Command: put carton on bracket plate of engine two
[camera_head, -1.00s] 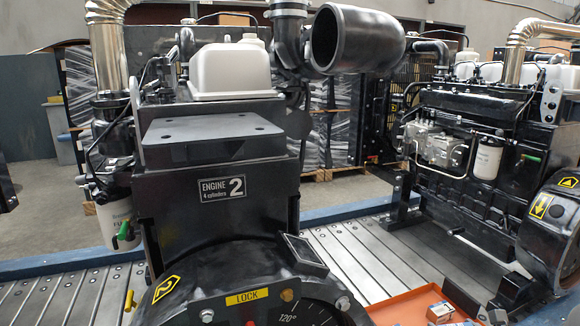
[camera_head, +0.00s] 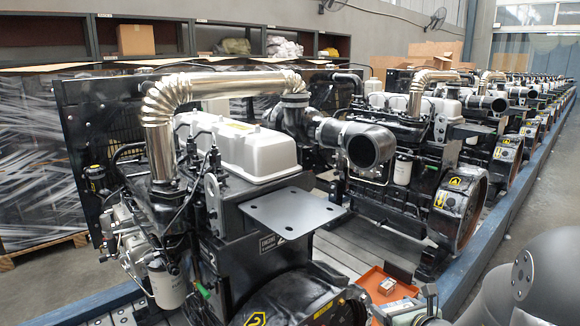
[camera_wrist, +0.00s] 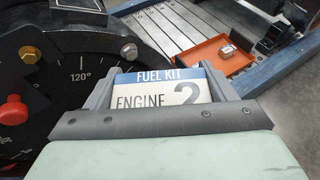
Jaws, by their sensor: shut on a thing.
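The carton (camera_wrist: 150,97), white with a blue band reading "FUEL KIT" and "ENGINE 2", is between the fingers of my gripper (camera_wrist: 160,86) in the wrist view. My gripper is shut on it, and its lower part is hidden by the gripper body. The bracket plate (camera_head: 291,213) of engine two is a flat grey plate with holes, bare on top, in the middle of the head view. Engine two (camera_head: 245,262) carries a partly visible label below the plate. In the wrist view, the carton is in front of a round black dial panel (camera_wrist: 62,75).
An orange tray (camera_wrist: 188,66) holding a small box (camera_wrist: 231,51) lies on the slatted deck right of engine two; the tray also shows in the head view (camera_head: 402,291). A black pipe mouth (camera_head: 368,148) and silver exhaust pipe (camera_head: 205,88) rise behind the plate. More engines stand right.

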